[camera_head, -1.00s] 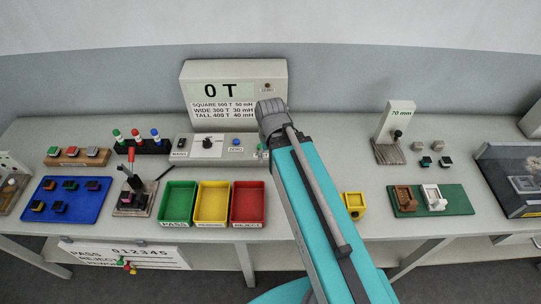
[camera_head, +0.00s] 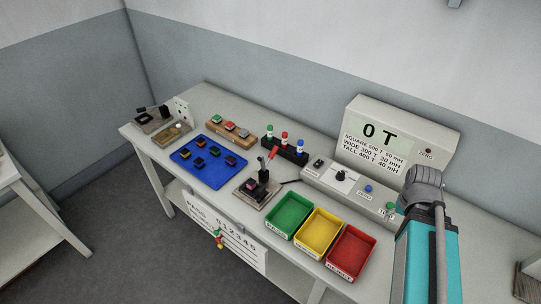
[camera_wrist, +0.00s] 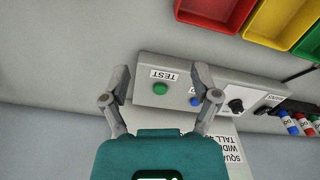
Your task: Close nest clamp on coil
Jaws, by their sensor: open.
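The nest clamp (camera_head: 263,176) stands on a small fixture base near the table's front, right of the blue tray. Its red-tipped lever (camera_head: 272,154) is raised and leans up to the right. A dark coil (camera_head: 252,189) sits low in the fixture in front of the clamp; fine contact between them is too small to tell. My gripper (camera_wrist: 162,82) is open and empty in the wrist view, with the green TEST button showing between its fingers. In the head view only my wrist and arm show at the right, well away from the clamp; the fingers are hidden.
Green (camera_head: 289,214), yellow (camera_head: 316,231) and red (camera_head: 350,251) bins lie between clamp and arm. The blue tray (camera_head: 180,156) with several coils is left of the clamp. A meter (camera_head: 395,138) and its control box (camera_head: 340,186) stand behind. A cable runs behind the clamp.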

